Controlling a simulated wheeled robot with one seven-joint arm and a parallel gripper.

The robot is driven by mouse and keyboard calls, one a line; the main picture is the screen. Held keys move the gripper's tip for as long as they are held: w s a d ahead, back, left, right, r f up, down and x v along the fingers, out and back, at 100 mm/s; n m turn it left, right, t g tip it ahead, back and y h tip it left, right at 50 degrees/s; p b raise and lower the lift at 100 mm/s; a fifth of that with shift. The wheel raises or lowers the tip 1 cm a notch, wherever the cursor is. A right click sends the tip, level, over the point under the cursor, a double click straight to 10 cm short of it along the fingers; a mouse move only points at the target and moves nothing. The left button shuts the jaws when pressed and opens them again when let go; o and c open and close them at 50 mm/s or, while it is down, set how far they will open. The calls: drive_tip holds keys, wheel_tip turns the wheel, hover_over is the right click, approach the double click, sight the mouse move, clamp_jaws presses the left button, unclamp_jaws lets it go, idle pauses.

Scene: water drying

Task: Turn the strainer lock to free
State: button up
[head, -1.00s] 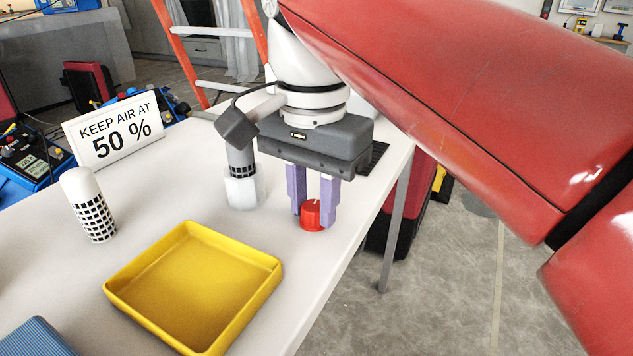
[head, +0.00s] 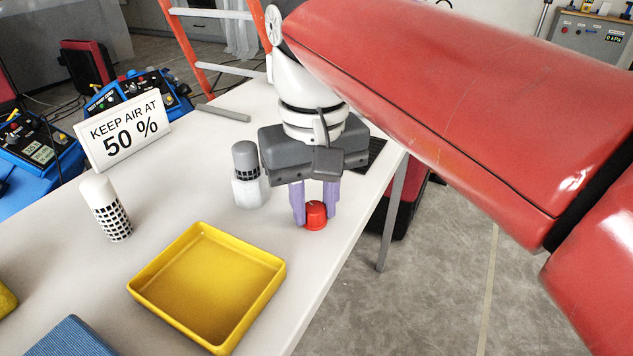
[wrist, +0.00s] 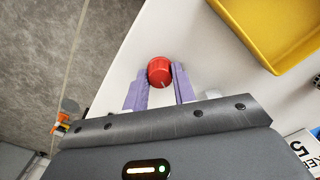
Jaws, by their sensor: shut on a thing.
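A red round knob (head: 315,216), which I take to be the strainer lock, sits near the right edge of the white table. My gripper (head: 315,205) points down over it, with its purple fingers shut on the knob's two sides. The wrist view also shows the red knob (wrist: 160,71) between the fingertips of my gripper (wrist: 160,80). A small pale mark shows faintly on the knob there; I cannot read any lock or free label. A grey-topped cylinder with a dark grid band (head: 246,158) stands in a whitish block (head: 250,191) left of my gripper.
A yellow tray (head: 272,282) lies to the front left of the knob. A white cylinder with black squares (head: 105,208) and a "KEEP AIR AT 50 %" sign (head: 123,131) stand farther left. A blue ribbed object (head: 72,338) is at the front. The table edge is close on the right.

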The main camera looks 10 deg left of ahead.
sight(314, 208)
drive_tip(key=n, duration=0.4)
drive_tip(key=shift+n+p, duration=0.3)
drive_tip(key=shift+n, duration=0.4)
drive_tip(key=o, duration=1)
drive_tip(key=shift+r, duration=0.15)
wheel_tip(314, 208, up, 8)
drive_tip(key=shift+f, duration=0.2)
